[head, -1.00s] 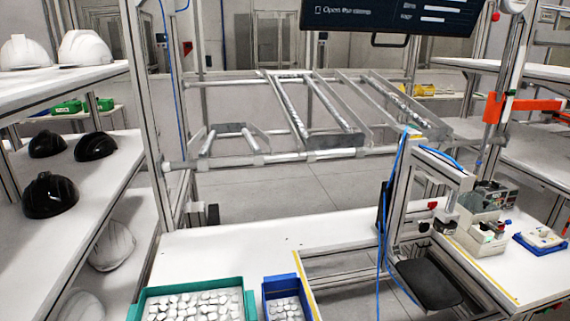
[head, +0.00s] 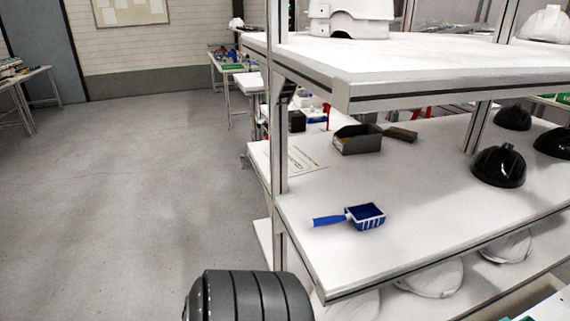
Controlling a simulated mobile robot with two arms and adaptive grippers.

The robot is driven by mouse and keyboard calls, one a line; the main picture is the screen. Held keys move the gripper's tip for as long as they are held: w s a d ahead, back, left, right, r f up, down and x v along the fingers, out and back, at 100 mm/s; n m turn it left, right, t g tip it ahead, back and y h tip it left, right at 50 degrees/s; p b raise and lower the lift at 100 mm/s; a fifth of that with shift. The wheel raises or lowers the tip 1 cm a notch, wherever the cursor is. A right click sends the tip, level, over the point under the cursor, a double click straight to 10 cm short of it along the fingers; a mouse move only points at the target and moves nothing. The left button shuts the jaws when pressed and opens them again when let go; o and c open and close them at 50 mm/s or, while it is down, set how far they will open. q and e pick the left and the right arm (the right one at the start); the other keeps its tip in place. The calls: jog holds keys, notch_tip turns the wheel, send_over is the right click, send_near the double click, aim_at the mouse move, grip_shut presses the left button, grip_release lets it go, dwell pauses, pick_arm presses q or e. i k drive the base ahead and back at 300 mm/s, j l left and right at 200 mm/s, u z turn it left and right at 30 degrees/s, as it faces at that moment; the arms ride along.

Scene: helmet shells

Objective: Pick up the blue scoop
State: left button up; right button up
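The blue scoop (head: 366,216) lies on the white middle shelf (head: 420,200) of the rack, near its left end. Its blue handle points left toward the rack's upright post, and its basket-like head with pale slots is on the right. Nothing touches the scoop. Neither of my grippers shows in the head view. Only a dark grey ribbed cylinder, which seems to be part of my arm, shows at the bottom edge, left of the shelf corner.
A dark open bin (head: 358,139) and a brush-like dark object (head: 400,134) sit behind the scoop. Black helmet shells (head: 498,166) stand to the right. The upper shelf (head: 400,62) overhangs the back. A metal post (head: 280,150) rises left of the scoop. Open floor (head: 120,200) lies left.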

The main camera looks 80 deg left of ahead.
aim_at(366, 215)
jog(key=u, duration=1.9)
jog(key=z, duration=1.5)
jog(key=k+z, duration=0.15)
jog(key=z, duration=0.2)
jog(key=k+z, duration=0.15)
jog(key=z, duration=0.2)
jog(key=u, duration=2)
jog(key=j, duration=0.05)
